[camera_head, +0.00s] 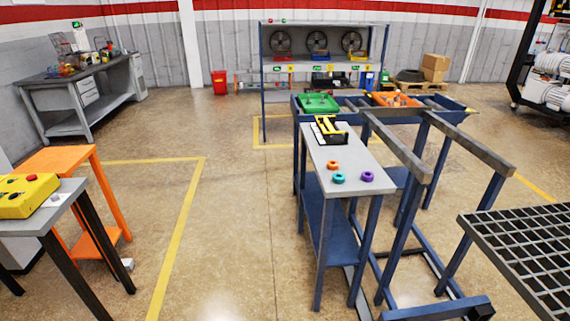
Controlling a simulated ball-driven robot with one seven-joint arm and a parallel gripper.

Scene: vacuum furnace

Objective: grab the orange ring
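An orange ring (333,165) lies on the grey top of a narrow table (349,202) right of centre. A teal ring (338,178) lies just in front of it, and a purple ring (367,176) lies to its right. The three rings are close together but look apart. My gripper does not show in this view.
A black and yellow rack (328,130) stands farther back on the same table. Behind are a green tray (319,103) and an orange tray (396,99). Blue frame posts and rails crowd the table's right side. The floor left of the table (230,220) is clear.

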